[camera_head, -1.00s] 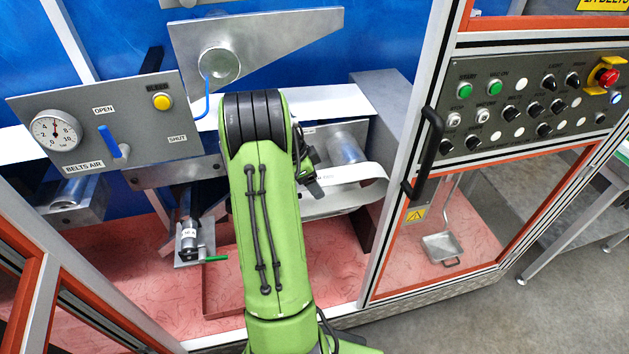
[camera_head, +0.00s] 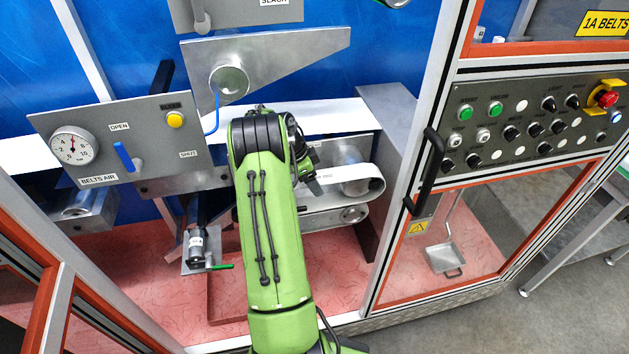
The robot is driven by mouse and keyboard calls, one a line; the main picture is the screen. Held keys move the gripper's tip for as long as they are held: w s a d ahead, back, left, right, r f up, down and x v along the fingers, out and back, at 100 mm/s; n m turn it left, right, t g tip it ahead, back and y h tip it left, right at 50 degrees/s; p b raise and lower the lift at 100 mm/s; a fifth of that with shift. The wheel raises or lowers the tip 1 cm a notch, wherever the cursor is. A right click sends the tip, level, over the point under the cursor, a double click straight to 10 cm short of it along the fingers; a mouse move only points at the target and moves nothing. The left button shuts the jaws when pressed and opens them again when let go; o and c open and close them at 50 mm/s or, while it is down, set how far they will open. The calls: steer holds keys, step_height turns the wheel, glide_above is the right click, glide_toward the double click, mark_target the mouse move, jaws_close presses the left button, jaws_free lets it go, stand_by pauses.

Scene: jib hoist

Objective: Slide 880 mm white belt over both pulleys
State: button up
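A white belt (camera_head: 368,173) with small dark print shows at the right of my arm in the head view. It bends in a loop around the right side of a grey metal pulley (camera_head: 355,187). A second, lower round pulley or roller end (camera_head: 353,213) shows just beneath it. The belt's left part is hidden behind my arm, so I cannot tell what it passes around there. My gripper (camera_head: 312,184) is dark, partly hidden by my green arm, and close to the belt's left visible part. Its fingers are too small to read, and I cannot tell whether it touches the belt.
A grey panel (camera_head: 110,172) with gauge, blue lever and yellow button stands left. A sloped metal plate (camera_head: 285,62) hangs above. A cabinet frame with black handle (camera_head: 431,172) and a control panel (camera_head: 540,118) stand close on the right. The reddish floor (camera_head: 130,270) is mostly bare.

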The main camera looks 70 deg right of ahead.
steer(key=shift+w+d+p, duration=0.4)
steer(key=shift+d+p, duration=0.05)
steer(key=shift+d, duration=0.15)
steer(key=shift+w+d+p, duration=0.35)
steer(key=shift+d+p, duration=0.05)
steer(key=shift+d, duration=0.2)
steer(key=shift+w+a+b, duration=0.3)
steer(key=shift+w, duration=0.2)
steer(key=o, duration=1.1)
steer(key=shift+c, duration=0.2)
steer(key=shift+c, duration=0.9)
